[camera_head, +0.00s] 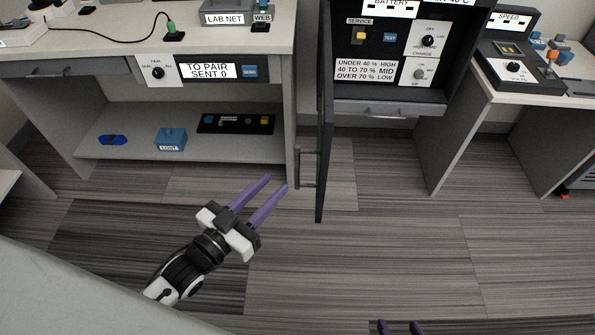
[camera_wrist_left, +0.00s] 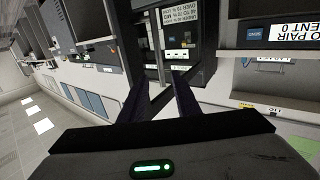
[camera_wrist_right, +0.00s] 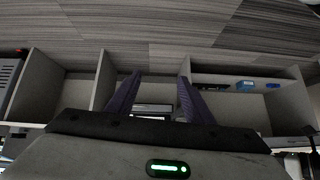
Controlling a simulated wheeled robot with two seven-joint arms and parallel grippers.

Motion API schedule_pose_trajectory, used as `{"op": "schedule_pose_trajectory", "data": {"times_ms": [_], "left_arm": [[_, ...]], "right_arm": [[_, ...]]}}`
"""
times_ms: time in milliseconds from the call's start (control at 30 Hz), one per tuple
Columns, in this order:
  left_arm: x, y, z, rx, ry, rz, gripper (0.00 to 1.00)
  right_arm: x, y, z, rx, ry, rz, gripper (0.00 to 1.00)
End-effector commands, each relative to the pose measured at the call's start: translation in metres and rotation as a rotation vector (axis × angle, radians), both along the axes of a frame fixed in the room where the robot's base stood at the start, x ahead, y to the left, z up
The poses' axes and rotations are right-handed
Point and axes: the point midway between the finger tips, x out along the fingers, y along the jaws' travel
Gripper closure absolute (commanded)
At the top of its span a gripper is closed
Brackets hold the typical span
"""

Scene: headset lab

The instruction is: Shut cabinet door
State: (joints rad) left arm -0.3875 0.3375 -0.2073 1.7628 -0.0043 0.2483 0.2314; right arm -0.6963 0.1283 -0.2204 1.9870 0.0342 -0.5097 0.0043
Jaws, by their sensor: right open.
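The dark cabinet (camera_head: 455,55) stands at the upper middle of the head view, with a panel of labels and knobs in its face. Its door (camera_head: 325,120) is swung open toward me and shows nearly edge-on, with a bar handle (camera_head: 303,168) on its left side. My left gripper (camera_head: 276,183) has its purple fingers apart and empty, pointing toward the handle from the lower left, with a small gap to it in the picture. My right gripper (camera_head: 400,327) shows only its fingertips at the bottom edge; in the right wrist view (camera_wrist_right: 158,80) its fingers are wide apart and empty.
A grey desk (camera_head: 285,60) with a lower shelf stands left of the door; the shelf holds a blue box (camera_head: 171,139) and a dark strip (camera_head: 235,123). Another desk (camera_head: 545,95) stands at the right. The striped floor (camera_head: 390,250) before the cabinet is clear.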

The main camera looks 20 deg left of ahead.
Motion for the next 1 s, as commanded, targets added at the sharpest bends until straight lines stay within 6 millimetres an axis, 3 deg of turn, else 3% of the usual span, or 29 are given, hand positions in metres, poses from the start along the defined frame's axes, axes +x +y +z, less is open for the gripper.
{"op": "schedule_pose_trajectory", "data": {"times_ms": [600,1000], "left_arm": [[0.089,-0.029,0.004,-0.004,-0.022,-0.006,0.71],[0.098,-0.033,0.004,-0.003,-0.019,-0.006,0.71]], "right_arm": [[0.014,0.0,0.003,0.003,-0.033,-0.003,0.53],[0.011,-0.001,0.001,0.003,-0.027,-0.005,0.53]]}}
